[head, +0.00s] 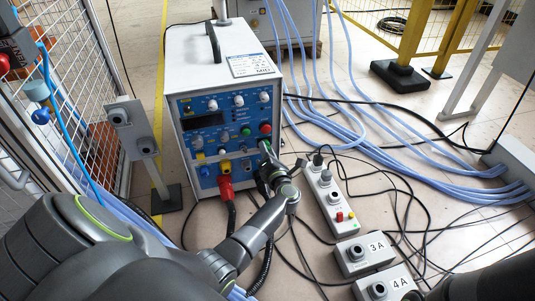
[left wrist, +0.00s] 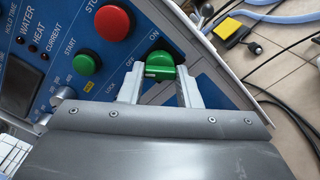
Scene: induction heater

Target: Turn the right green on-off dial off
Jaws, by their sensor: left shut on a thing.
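The green on-off dial (left wrist: 160,60) sits on the blue front panel of the heater, at its right side. "ON" and "OFF" labels are printed beside it in the left wrist view. My left gripper (left wrist: 160,76) has one finger on either side of the dial's grip and is shut on it. In the head view my left gripper (head: 266,156) reaches the right edge of the panel and covers much of the dial there. I cannot tell which label the dial points at. My right gripper is out of view.
A red button (left wrist: 111,22) and a green start button (left wrist: 87,63) lie left of the dial. The heater (head: 211,60) is a white box. A red plug (head: 226,188) sticks out below. A grey button strip (head: 331,203) and cables cover the floor at right.

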